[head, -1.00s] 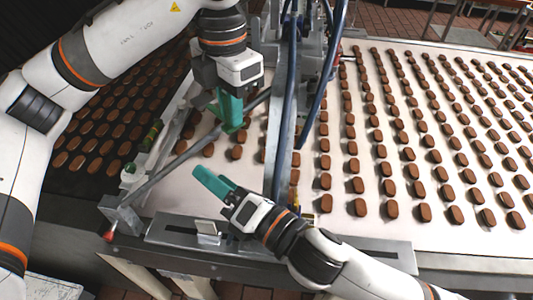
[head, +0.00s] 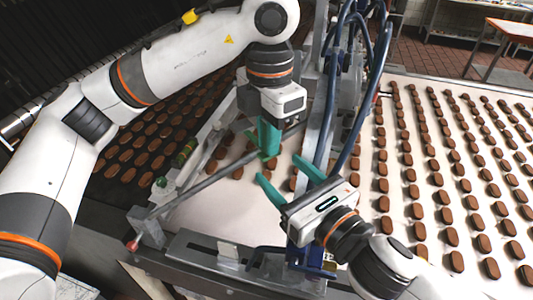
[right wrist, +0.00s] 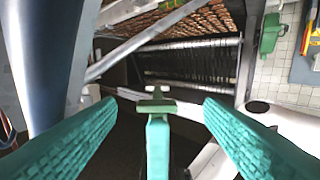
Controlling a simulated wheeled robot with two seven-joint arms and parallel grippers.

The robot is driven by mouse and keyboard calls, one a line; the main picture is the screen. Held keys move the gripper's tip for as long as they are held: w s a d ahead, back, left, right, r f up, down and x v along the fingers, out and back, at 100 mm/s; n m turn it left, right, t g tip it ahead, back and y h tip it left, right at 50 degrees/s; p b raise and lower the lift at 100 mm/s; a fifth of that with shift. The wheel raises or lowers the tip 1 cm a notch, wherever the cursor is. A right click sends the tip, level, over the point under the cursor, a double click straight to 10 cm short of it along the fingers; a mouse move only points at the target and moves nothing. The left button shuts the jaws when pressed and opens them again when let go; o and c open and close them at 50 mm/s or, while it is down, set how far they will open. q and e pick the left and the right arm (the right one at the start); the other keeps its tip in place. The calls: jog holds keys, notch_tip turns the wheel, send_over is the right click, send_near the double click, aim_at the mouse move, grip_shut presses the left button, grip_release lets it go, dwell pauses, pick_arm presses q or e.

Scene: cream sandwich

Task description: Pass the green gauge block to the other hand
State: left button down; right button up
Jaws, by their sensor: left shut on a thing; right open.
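My left gripper (head: 268,150) hangs fingers down over the conveyor in the head view, shut on the green gauge block. The block is hard to tell from the teal fingers there. In the right wrist view the gauge block (right wrist: 155,106) appears as a dull green bar at the tips of the left gripper's fingers. My right gripper (head: 284,172) is open and empty just below and right of the left one. In the right wrist view its two teal fingers stand apart, with the block ahead between them; contact is not visible.
A white conveyor (head: 400,205) carries rows of brown biscuits (head: 383,185). A slanted metal bar (head: 200,186) and blue hoses (head: 345,150) are close to the grippers. A metal plate (head: 185,245) lies along the front edge.

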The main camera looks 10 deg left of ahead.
aim_at(256, 145)
jog(key=x, duration=0.9)
jog(key=shift+s+f, duration=0.1)
pick_arm(q)
jog(key=shift+w, duration=0.1)
pick_arm(e)
jog(key=shift+c, duration=0.3)
jog(key=c, duration=0.9)
pick_arm(q)
jog(key=c, duration=1.7)
grip_release()
jog(key=shift+c, duration=0.2)
pick_arm(e)
jog(key=shift+c, duration=1)
pick_arm(q)
jog(key=o, duration=0.5)
jog(key=shift+c, duration=0.2)
